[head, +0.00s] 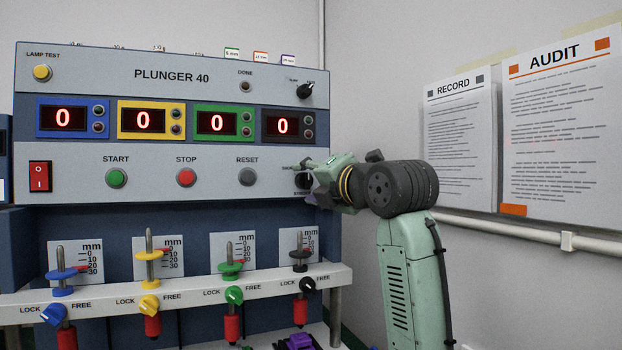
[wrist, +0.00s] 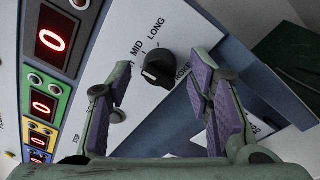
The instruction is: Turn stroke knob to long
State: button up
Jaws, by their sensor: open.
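The stroke knob (wrist: 160,66) is a round black knob on the light grey panel. In the wrist view it lies between and beyond my open fingertips, with the MID and LONG labels beside it. Its pale mark shows at the lower left of its face, away from LONG. My gripper (wrist: 161,80) is open and empty, with purple pads on either side of the knob; I see no clear contact. In the head view the stroke knob (head: 302,181) is partly covered by my gripper (head: 317,184).
Another black knob (head: 305,91) sits higher on the panel. The RESET button (head: 247,177) is left of the stroke knob. A white shelf (head: 190,292) with plungers and lock knobs juts out below. The wall at right carries the RECORD (head: 460,135) and AUDIT (head: 560,130) sheets.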

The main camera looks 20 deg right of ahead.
jog(key=shift+w, duration=0.1)
grip_shut()
dwell(0.6)
jog(key=shift+m, duration=0.4)
jog(key=m+p, duration=0.1)
jog(key=m, duration=0.2)
jog(key=shift+m, duration=0.4)
jog(key=m, duration=0.5)
jog(key=shift+f+m+t+h, duration=0.15)
jog(key=shift+m+t+h, duration=0.15)
jog(key=shift+m+t, duration=0.1)
grip_release()
jog(key=shift+p, duration=0.3)
